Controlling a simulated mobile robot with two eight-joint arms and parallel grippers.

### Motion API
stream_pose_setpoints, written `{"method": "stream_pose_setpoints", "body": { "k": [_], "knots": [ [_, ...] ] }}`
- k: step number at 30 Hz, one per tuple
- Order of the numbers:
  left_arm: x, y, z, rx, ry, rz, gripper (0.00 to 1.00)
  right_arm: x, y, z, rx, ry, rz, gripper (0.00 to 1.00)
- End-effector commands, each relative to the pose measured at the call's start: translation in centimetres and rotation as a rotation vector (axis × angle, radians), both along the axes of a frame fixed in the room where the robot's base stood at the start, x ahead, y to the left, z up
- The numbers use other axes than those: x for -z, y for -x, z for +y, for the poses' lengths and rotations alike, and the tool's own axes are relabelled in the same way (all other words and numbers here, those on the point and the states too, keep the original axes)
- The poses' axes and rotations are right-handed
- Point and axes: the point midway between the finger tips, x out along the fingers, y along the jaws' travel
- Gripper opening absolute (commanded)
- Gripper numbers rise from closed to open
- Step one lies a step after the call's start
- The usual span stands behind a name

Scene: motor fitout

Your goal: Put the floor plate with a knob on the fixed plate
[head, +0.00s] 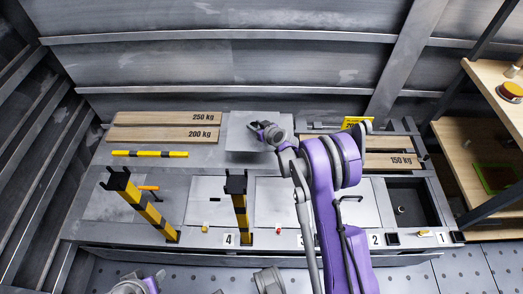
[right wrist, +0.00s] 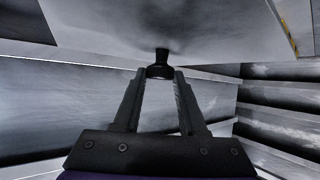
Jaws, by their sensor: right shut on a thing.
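The floor plate with a knob is a flat grey metal plate (head: 242,140) at the back middle of the bench in the head view. My right gripper (head: 270,133) is in front of it and hides part of it. In the right wrist view the jaws (right wrist: 160,76) are shut on the plate's dark knob (right wrist: 161,58), and the plate's grey face (right wrist: 110,25) fills the top. I cannot tell whether the plate touches anything behind it. Several grey plates (head: 209,187) lie flush in the bench top; I cannot tell which is the fixed plate.
Yellow-black posts (head: 150,212) (head: 240,212) stand at the left and middle. Wooden planks marked 250 kg and 200 kg (head: 160,134) lie at the back left. An open dark bay (head: 408,207) is at the right, by a wooden shelf (head: 470,140). My right arm hides the bench's middle.

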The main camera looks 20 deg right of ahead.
Motion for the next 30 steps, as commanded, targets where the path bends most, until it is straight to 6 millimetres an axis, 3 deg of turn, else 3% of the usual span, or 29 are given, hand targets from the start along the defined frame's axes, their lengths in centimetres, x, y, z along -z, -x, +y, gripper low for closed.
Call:
{"method": "stream_pose_setpoints", "body": {
  "k": [1, 7, 11, 18, 30],
  "knots": [
    [1.2, -0.1, 0.0, 0.000, 0.000, 0.004, 0.50, 1.5, -0.6, -0.6, -0.001, -0.002, 0.001, 0.00],
    [2.3, -0.2, 0.0, 0.000, 0.000, 0.008, 0.50, 3.1, -1.7, -1.6, -0.010, 0.000, 0.000, 0.00],
    [2.7, -0.3, 0.0, 0.000, 0.000, 0.009, 0.50, 4.5, -1.8, -1.7, -0.012, -0.001, 0.000, 0.00],
    [4.0, -0.5, 0.0, 0.000, 0.000, 0.013, 0.50, 8.6, -1.8, -1.7, -0.012, -0.001, 0.000, 0.00],
    [5.3, -0.6, 0.0, 0.000, 0.000, 0.017, 0.50, 12.8, -1.7, -1.7, -0.012, -0.001, 0.000, 0.00]
  ]
}}
